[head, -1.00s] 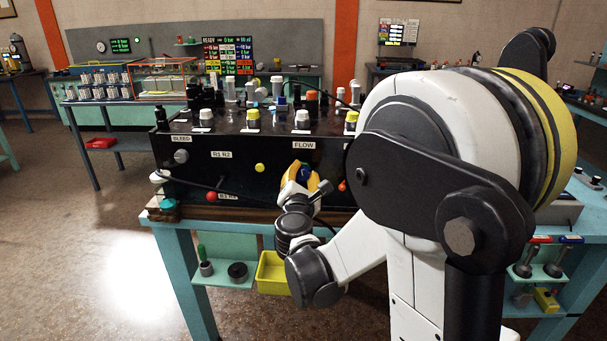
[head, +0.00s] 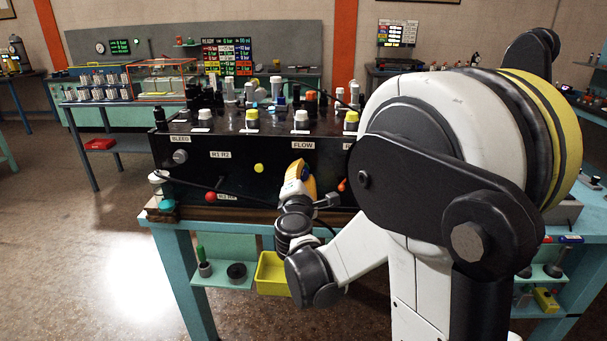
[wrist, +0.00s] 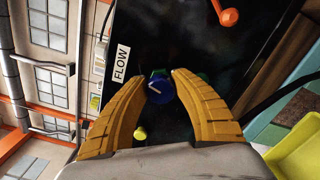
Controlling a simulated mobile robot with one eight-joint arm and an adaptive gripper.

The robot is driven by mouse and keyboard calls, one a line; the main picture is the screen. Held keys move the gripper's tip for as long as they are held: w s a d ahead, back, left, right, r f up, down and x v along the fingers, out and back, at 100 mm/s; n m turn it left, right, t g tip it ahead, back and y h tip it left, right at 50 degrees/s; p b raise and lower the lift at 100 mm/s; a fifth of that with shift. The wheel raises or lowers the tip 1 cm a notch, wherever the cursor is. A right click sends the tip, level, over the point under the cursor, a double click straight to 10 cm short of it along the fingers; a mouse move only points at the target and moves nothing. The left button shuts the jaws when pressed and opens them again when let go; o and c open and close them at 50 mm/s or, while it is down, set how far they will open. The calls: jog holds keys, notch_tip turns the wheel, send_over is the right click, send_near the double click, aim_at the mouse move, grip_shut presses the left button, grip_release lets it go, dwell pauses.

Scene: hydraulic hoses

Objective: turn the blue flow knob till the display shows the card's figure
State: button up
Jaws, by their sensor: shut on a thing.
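The blue flow knob (wrist: 161,92) shows in the wrist view between my two orange fingers, with a white pointer line on its face. My gripper (wrist: 165,76) is shut on it, one finger on each side. In the head view my gripper (head: 301,174) is at the black panel front, under the FLOW label (head: 303,145). There one finger hides most of the knob. The FLOW label also shows in the wrist view (wrist: 121,64). A coloured figure board (head: 228,56) stands at the back and another (head: 397,33) at the back right. Their figures are too small to read surely.
A yellow button (head: 259,168), a red knob (head: 211,197) and an orange lever (head: 342,186) sit on the panel around my gripper. A dark hose crosses the panel front. A yellow bin (head: 271,274) is below. Several capped fittings stand on top of the panel.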

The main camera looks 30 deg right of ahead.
jog(key=o, duration=1.2)
